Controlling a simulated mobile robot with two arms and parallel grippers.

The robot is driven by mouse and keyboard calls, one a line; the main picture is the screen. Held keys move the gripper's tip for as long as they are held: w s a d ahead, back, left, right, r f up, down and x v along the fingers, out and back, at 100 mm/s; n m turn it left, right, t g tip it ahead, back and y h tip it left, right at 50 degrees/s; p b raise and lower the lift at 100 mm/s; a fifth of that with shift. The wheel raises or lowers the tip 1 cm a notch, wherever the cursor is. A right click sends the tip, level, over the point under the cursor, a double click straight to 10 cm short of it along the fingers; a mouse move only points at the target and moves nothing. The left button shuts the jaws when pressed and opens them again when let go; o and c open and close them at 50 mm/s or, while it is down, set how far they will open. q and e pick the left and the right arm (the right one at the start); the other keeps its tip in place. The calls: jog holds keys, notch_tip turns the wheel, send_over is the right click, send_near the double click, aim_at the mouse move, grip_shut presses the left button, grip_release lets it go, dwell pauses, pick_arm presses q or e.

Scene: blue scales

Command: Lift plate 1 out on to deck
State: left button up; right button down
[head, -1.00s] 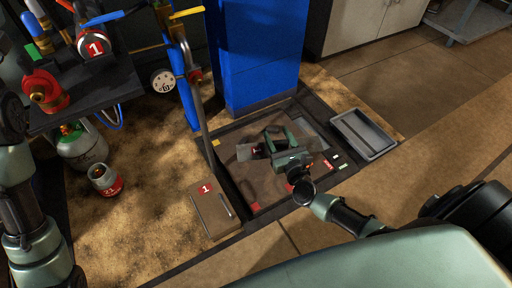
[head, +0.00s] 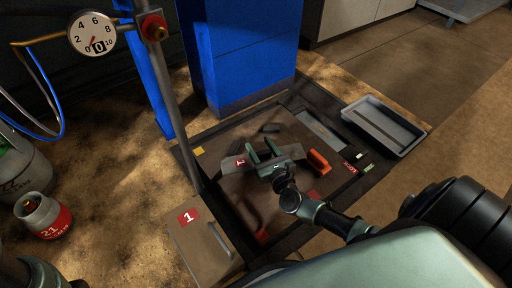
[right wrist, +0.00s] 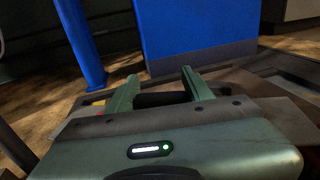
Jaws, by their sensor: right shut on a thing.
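A brown plate (head: 240,187) lies in the square floor recess. A grey strip with a small red tag (head: 240,162), seemingly marked 1 sideways, crosses above it. My right gripper (head: 263,148) is over the plate, its fingers pointing to the far side. In the right wrist view its fingers (right wrist: 160,92) are shut on a dark bar (right wrist: 165,99), like a handle. I cannot tell if the bar is fixed to the plate, or if the plate is raised. A tan plate-like piece (head: 190,243) with a red 1 label lies at the recess's near left. My left gripper is out of view.
A blue column (head: 240,55) stands behind the recess, and a grey post (head: 180,95) with a gauge (head: 92,33) at its left. A grey tray (head: 383,125) sits at the right. A gas canister (head: 43,215) stands on the left. Open floor lies to the right.

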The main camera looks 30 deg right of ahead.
jog(key=shift+f+b, duration=2.85)
jog(key=shift+f, duration=0.45)
jog(key=shift+f, duration=0.4)
